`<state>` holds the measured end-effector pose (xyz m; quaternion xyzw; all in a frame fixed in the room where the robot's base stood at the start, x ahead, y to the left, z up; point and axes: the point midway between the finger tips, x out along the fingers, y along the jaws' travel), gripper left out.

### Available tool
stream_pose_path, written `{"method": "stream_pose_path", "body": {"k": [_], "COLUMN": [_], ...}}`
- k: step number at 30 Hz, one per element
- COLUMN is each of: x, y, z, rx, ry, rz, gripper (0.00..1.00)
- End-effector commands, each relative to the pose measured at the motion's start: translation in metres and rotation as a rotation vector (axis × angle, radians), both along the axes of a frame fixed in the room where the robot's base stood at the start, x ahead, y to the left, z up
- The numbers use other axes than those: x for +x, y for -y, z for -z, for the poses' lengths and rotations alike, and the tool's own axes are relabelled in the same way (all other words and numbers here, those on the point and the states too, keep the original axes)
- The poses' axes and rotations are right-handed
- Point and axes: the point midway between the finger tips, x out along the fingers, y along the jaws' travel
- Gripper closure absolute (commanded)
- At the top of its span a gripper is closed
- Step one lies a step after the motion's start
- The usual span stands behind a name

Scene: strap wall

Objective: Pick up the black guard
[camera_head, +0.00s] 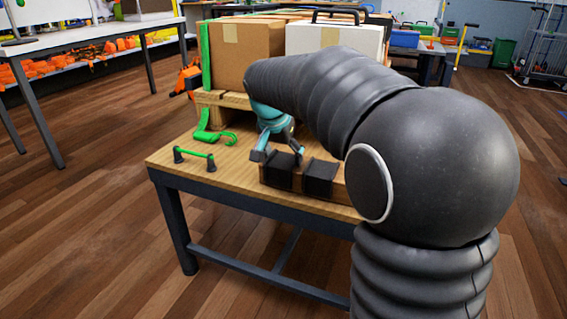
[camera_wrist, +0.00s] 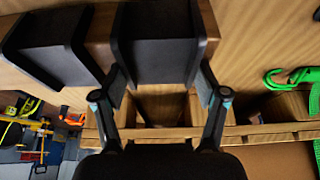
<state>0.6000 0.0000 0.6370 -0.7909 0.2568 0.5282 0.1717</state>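Two black guards sit side by side on a wooden block on the table. In the head view the left guard (camera_head: 281,172) is just below my gripper (camera_head: 276,155), and the right guard (camera_head: 320,179) is beside it. In the wrist view the nearer guard (camera_wrist: 155,45) lies ahead of and partly between my gripper's fingertips (camera_wrist: 162,85), and the other guard (camera_wrist: 50,45) is to its left. My fingers are spread wide, one near each side of the nearer guard. I cannot tell whether they touch it.
A brown carton (camera_head: 245,55) and a white carton (camera_head: 335,40) stand on a wooden pallet (camera_head: 222,98) behind the guards. A green strap hook (camera_head: 210,135) and a green bar with dark ends (camera_head: 195,154) lie on the table's left side (camera_head: 165,160).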

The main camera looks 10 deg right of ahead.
Motion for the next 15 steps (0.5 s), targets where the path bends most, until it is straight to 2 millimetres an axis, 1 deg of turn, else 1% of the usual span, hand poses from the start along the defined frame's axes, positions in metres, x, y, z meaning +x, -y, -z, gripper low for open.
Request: {"method": "stream_pose_path", "body": {"k": [9,15], "x": [-0.001,-0.01], "y": [-0.001,-0.007], "z": [-0.001,-0.014], "rx": [0.0,0.0], "ry": [0.0,0.001], "rz": [0.0,0.0], "gripper": [0.63,0.63]}}
